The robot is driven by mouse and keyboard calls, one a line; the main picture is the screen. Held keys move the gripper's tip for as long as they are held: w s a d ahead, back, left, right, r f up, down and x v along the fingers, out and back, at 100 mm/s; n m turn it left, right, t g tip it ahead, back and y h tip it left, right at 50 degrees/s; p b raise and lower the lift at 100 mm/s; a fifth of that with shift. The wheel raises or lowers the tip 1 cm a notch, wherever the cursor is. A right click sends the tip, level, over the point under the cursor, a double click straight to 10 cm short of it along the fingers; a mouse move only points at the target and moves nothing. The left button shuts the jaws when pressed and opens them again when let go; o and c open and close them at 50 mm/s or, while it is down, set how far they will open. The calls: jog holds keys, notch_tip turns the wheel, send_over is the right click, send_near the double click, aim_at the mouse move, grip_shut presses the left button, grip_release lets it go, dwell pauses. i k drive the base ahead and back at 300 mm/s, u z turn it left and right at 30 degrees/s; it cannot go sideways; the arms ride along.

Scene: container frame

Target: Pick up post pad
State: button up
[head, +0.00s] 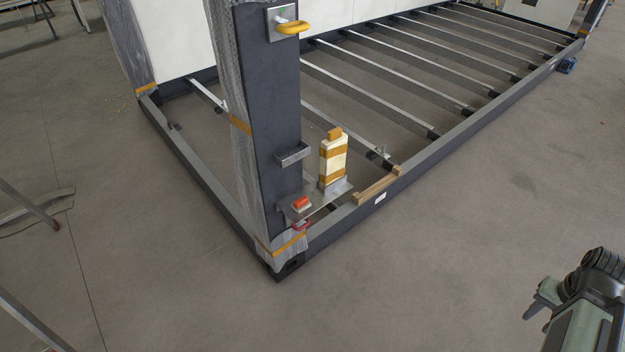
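A cream block with orange-brown bands (333,174) stands upright on a small metal plate at the near corner of the frame, just right of the dark post (273,110). It looks like the post pad, but no label shows. My gripper (535,303) is at the lower right edge, well apart from the block and to its right, over bare floor. It appears empty. Its fingers are small and dark, and I cannot tell how far apart they are.
A yellow handle (293,28) sits high on the post, and a grey bracket (292,155) juts from it lower down. A small red-orange item (301,203) and a wooden strip (378,186) flank the block.

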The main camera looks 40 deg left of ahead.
aim_at(333, 147)
jog(key=u, duration=0.1)
jog(key=k, duration=0.15)
jog(key=u, duration=2.3)
jog(key=i, duration=0.55)
